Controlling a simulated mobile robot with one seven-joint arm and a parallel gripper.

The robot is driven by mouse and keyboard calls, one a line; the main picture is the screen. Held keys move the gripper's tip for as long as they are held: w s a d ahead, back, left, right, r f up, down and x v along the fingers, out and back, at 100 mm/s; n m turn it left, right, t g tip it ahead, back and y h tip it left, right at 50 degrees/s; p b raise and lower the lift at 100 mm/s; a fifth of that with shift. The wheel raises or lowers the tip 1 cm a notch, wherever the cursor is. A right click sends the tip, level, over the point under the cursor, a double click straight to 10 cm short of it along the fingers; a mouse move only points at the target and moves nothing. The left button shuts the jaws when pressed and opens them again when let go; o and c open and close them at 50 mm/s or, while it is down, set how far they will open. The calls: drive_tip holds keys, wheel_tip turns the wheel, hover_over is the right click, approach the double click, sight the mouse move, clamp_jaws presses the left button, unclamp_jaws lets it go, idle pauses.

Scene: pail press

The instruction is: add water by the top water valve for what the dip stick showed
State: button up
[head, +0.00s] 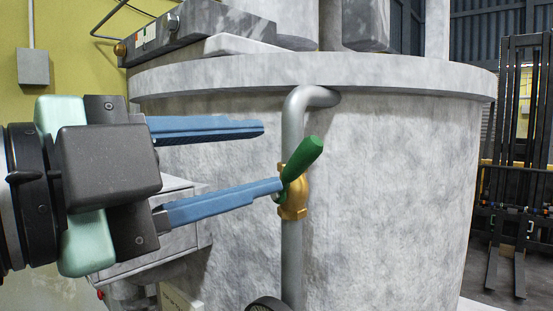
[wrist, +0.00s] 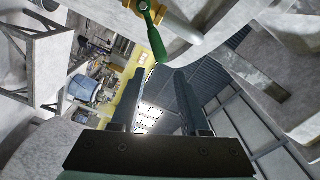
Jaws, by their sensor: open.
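The water valve has a brass body (head: 294,203) on a grey vertical pipe, with a green lever handle (head: 304,160) tilted up to the right. My gripper (head: 272,157) is open, its two blue fingers level and one above the other, to the left of the handle. In the head view the lower fingertip overlaps the left edge of the valve; I cannot tell whether it touches. In the wrist view the green handle (wrist: 155,40) points toward the gap between my open fingers (wrist: 161,72), with nothing between them. No dip stick is recognisable.
The pipe (head: 291,255) bends into the big grey vat (head: 400,190) under its rim. A grey box (head: 165,195) on the vat stands behind my gripper. A dark round wheel (head: 268,304) shows at the bottom edge. A forklift (head: 520,170) stands far right.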

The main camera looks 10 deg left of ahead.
sight(303, 150)
drive_tip(key=p+x, duration=0.1)
drive_tip(key=x, duration=0.6)
drive_tip(key=shift+w+d+r, duration=0.1)
drive_tip(key=shift+w+d, duration=0.05)
drive_tip(key=shift+w, duration=0.25)
drive_tip(key=c, duration=0.4)
clamp_jaws()
